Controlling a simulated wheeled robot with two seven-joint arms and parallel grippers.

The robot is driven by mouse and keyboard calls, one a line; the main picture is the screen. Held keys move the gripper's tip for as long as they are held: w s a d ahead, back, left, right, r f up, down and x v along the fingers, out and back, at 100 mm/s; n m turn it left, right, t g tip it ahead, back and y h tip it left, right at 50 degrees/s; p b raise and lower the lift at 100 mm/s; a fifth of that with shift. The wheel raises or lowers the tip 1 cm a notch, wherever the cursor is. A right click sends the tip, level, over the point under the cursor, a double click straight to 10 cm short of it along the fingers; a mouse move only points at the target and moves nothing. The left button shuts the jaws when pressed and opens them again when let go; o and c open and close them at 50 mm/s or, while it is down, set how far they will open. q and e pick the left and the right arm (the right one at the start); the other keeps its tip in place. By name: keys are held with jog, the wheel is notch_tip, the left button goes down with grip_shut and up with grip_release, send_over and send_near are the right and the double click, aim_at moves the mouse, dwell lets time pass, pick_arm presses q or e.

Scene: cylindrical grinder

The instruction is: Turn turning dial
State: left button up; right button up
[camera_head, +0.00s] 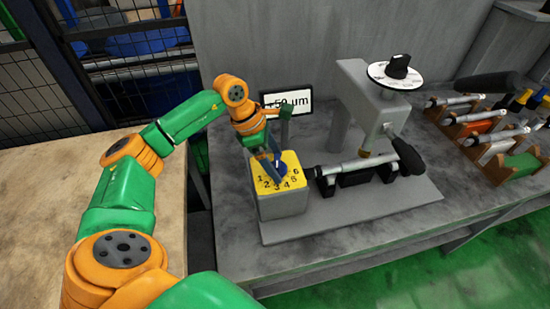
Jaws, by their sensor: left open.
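A box with a yellow top (265,184) stands at the left end of the machine's base. Its top carries black numbers around a small blue dial (280,166), partly hidden by my gripper. My left gripper (275,168) is open and points down at the blue dial, with its fingers close beside it. I cannot tell whether they touch it. A second dial, a black knob (398,65) on a white marked disc (378,73), sits on top of the grey machine head, away from the gripper. My right gripper is not in view.
A sign reading 50 µm (297,101) stands just behind the yellow-topped box. The grinder (362,110) with a black handle (408,155) is to its right. Wooden racks with metal parts (492,130) stand at the far right. The front of the grey table is clear.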

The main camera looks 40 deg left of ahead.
pick_arm(q)
jog(key=shift+s, duration=0.15)
jog(key=c, duration=1.3)
jog(key=n+t+b, duration=0.1)
jog(key=n, duration=0.2)
jog(key=shift+d+y, duration=0.1)
jog(key=shift+y, duration=0.3)
jog(key=shift+r+n+t+y+b, duration=0.1)
jog(key=shift+n+t+y+b, duration=0.45)
jog(key=shift+n, duration=0.75)
jog(key=o, duration=1.3)
jog(key=shift+s, duration=0.1)
